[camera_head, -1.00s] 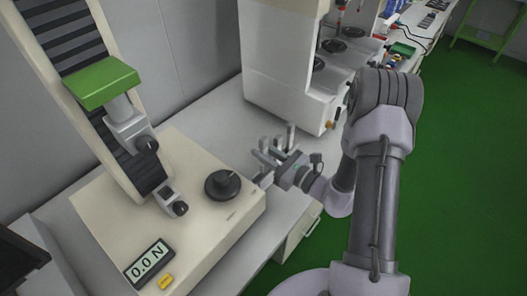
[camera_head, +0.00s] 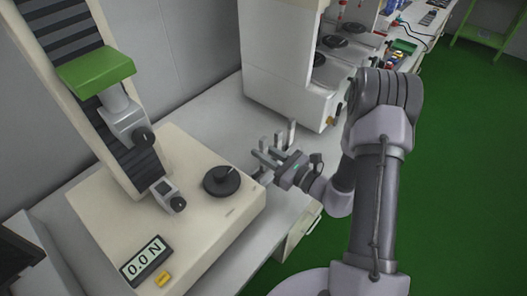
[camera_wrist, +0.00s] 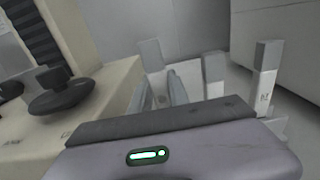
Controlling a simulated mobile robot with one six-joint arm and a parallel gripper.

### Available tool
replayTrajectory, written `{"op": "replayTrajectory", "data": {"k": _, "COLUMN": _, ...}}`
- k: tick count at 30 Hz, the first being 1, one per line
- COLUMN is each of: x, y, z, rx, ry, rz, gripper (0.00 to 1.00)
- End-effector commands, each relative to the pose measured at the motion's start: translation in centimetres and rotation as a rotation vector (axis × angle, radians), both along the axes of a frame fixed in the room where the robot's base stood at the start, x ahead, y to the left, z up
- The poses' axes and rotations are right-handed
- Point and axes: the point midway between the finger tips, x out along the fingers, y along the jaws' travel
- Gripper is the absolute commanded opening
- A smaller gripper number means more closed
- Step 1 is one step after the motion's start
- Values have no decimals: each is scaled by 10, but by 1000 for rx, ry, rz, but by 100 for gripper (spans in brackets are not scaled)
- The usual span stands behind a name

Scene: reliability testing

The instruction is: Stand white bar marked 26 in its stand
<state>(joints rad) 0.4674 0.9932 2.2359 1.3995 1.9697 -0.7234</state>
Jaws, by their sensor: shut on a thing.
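My gripper (camera_head: 265,158) is low over the bench, just right of the testing machine. In the wrist view its two fingers (camera_wrist: 166,88) are close together and shut on a pale bar (camera_wrist: 150,54), whose top shows at the fingers. Most of this bar is hidden and I cannot read a number on it. Two more pale bars stand upright to the right, a middle one (camera_wrist: 214,72) and a taller one (camera_wrist: 265,72) with a small dark mark that I cannot read. The stand is too hidden to make out clearly.
A large white machine (camera_head: 285,70) stands behind the bars. Some bare bench (camera_head: 215,120) lies between them.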

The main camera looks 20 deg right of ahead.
Motion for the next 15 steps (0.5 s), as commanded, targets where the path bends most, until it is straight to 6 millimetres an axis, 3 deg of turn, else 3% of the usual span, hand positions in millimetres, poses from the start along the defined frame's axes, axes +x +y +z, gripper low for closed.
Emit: {"op": "replayTrajectory", "data": {"k": 15, "x": 0, "y": 0, "z": -16, "rx": 0, "ry": 0, "rz": 0, "gripper": 0}}
